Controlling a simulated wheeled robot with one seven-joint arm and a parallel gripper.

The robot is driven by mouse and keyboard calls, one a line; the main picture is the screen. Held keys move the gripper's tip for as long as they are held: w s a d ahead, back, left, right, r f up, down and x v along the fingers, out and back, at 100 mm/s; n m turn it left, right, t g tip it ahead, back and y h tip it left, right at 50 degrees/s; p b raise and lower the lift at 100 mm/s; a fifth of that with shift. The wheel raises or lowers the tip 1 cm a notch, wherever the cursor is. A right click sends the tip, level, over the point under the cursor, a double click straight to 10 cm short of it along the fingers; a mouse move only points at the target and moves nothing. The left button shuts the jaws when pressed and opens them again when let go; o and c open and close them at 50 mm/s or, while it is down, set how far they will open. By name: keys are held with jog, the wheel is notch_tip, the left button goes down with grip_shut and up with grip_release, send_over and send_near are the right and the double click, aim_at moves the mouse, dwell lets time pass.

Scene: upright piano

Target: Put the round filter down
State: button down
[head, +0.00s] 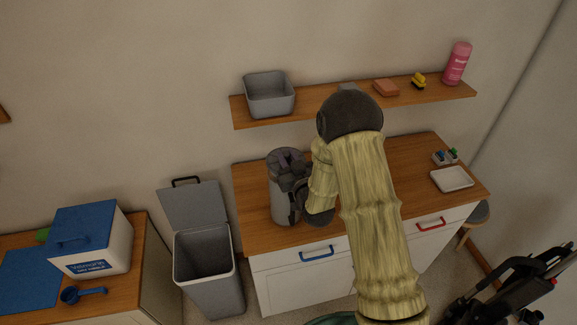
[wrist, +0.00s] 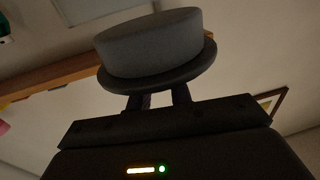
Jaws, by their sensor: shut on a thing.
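The round filter (wrist: 155,45) is a thick grey disc with a wider dark rim below it in the wrist view. My gripper (wrist: 160,98) is shut on it, with both fingers under the rim. In the head view, my dark gripper (head: 297,185) is over the left part of the wooden cabinet top (head: 395,165), beside and partly in front of a grey cylindrical canister (head: 282,200). The filter cannot be made out clearly there. Whether the gripper or filter touches the canister cannot be told.
A wall shelf (head: 315,108) behind carries a grey bin (head: 269,94), a sponge (head: 386,88) and a pink bottle (head: 457,63). A white tray (head: 452,180) lies at the right of the cabinet top. An open grey trash bin (head: 207,268) stands left. The cabinet top's middle is partly hidden by my arm.

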jog(key=shift+f+p, duration=0.6)
jog(key=shift+f, duration=1.25)
jog(key=shift+f+b, duration=0.3)
jog(key=shift+b, duration=0.05)
jog(key=c, duration=1.3)
grip_release()
jog(key=shift+o, duration=0.2)
jog(key=shift+r+p, duration=0.2)
jog(key=shift+p, duration=0.45)
